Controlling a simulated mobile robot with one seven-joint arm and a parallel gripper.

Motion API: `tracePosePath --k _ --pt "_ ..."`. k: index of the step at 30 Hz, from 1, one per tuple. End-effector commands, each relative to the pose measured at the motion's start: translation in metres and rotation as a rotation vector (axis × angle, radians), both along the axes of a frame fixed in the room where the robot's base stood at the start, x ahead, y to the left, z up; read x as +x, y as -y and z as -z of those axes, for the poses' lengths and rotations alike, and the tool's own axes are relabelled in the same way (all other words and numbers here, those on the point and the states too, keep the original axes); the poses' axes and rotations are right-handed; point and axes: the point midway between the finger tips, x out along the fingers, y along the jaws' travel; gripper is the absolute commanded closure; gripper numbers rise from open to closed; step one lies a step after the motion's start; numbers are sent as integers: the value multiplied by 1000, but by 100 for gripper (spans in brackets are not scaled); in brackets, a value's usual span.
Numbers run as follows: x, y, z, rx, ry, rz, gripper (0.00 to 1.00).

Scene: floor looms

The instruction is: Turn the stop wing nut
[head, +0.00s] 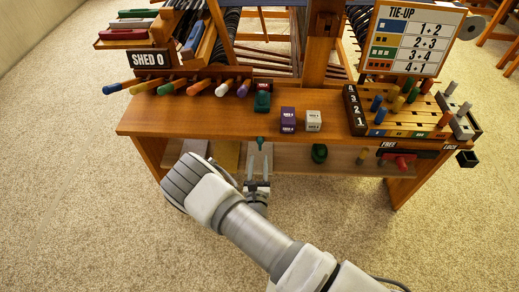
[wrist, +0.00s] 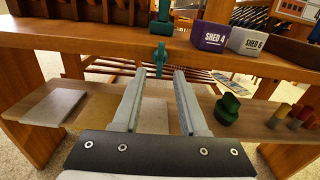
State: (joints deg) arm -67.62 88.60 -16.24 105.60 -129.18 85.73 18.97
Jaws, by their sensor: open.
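A small green wing-shaped piece, which looks like the stop wing nut (head: 260,141), is at the front edge of the wooden bench. In the wrist view the wing nut (wrist: 160,56) stands upright just beyond and between the fingertips. My gripper (head: 259,162) is open and empty, just in front of the bench edge. In the wrist view both fingers of my gripper (wrist: 158,76) point at the green piece with a gap between them; I cannot tell whether they touch it.
A green block (head: 262,101) stands behind on the bench top (head: 200,112). Purple (head: 287,119) and white (head: 313,121) blocks are to its right. Another green piece (head: 319,153) is on the lower shelf. A pegged tie-up rack (head: 400,110) is at right.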

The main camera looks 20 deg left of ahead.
Motion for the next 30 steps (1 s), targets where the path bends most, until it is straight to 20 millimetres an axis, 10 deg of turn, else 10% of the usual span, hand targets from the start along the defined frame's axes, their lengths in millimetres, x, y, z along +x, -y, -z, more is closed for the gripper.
tracePosePath --k 13,30 --pt "-95 22 0 0 -2 -1 57" --pt "-109 26 0 0 0 1 57"
